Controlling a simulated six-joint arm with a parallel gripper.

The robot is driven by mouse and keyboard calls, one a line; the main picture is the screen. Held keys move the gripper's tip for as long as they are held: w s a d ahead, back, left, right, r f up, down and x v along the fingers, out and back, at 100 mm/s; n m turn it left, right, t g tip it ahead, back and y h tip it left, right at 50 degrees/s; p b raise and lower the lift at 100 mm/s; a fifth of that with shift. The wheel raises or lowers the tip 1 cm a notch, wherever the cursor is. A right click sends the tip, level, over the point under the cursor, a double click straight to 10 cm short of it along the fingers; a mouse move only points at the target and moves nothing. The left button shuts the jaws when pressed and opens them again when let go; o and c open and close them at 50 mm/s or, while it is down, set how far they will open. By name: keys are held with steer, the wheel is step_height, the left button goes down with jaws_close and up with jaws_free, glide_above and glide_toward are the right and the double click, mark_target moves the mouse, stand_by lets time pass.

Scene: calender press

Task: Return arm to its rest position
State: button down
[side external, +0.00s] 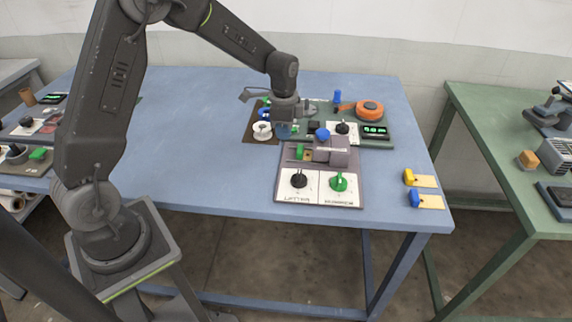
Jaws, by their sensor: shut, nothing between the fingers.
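My arm reaches in from the left over the blue table (205,165). My gripper (284,130) hangs pointing down above the middle of the table. It is shut and holds nothing. It is just behind and left of the grey press block (331,150) and near a white spool-like part (262,131). The fingertips are small here, and I cannot tell how far they are above the surface.
A panel (320,187) with black and green knobs stands in front. Behind are an orange round part (369,110) and a green display (375,131). Yellow (420,179) and blue (425,200) pieces lie right. The table's left front is clear. A green table (490,135) stands right.

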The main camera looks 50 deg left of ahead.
steer(key=shift+r, duration=0.2)
steer(key=shift+r, duration=0.1)
steer(key=s+d+r+n+t, duration=0.3)
steer(key=s+d+r+n, duration=0.15)
steer(key=s+r, duration=0.7)
steer(key=s+d+r+n+t, duration=0.1)
steer(key=s+d+r+n, duration=0.1)
steer(key=s, duration=0.4)
steer(key=s+d+r+n+t, duration=0.1)
steer(key=s+d+r+n, duration=0.1)
steer(key=s, duration=0.4)
steer(key=shift+s+d+r+t, duration=0.3)
steer(key=shift+s+r, duration=0.1)
steer(key=shift+r, duration=0.15)
